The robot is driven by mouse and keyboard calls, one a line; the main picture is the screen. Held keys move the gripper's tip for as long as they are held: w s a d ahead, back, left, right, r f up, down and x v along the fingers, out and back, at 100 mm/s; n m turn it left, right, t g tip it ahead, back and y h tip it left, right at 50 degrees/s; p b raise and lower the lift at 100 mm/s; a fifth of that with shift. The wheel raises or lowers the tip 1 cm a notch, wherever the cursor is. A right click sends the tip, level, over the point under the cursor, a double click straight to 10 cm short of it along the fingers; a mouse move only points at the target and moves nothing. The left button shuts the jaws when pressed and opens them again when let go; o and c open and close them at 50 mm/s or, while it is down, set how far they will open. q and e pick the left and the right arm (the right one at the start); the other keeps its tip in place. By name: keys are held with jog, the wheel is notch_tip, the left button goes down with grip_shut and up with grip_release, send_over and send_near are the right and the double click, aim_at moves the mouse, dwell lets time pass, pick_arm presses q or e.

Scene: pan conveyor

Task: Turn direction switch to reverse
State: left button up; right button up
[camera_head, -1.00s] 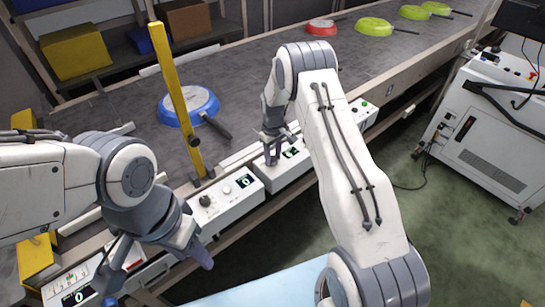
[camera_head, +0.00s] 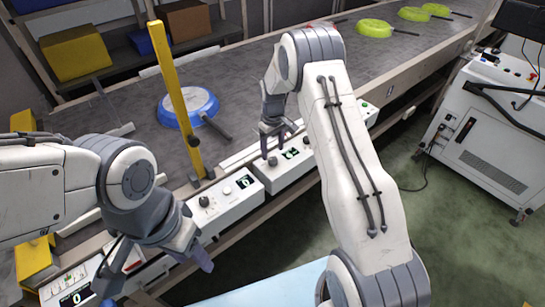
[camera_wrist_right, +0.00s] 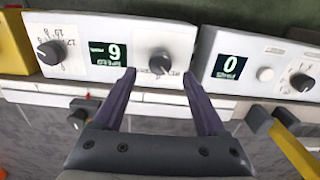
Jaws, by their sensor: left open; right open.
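A white control box (camera_head: 288,170) on the conveyor's front edge carries a dark rotary knob (camera_wrist_right: 160,62), a lit display (camera_wrist_right: 108,52) and a numbered dial (camera_wrist_right: 50,52). I cannot read the knob's label, so I cannot tell for certain that it is the direction switch. My right gripper (camera_wrist_right: 159,75) is open, its fingertips apart on either side of the knob's near edge; contact is not clear. In the head view the right gripper (camera_head: 275,143) is just above this box. My left gripper (camera_head: 158,278) is low at the left, near another control box (camera_head: 75,290), and holds nothing visible.
A second white box (camera_head: 230,205) with a knob and a 0 display stands to the left. A yellow post (camera_head: 178,95) rises beside it. A blue pan (camera_head: 188,106) and several green pans lie on the conveyor (camera_head: 260,70). A white cabinet (camera_head: 490,135) stands at right.

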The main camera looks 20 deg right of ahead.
aim_at(272, 160)
notch_tip(272, 160, up, 6)
jog(key=shift+r+b, duration=0.15)
jog(key=shift+b, duration=0.2)
jog(key=shift+a, duration=0.1)
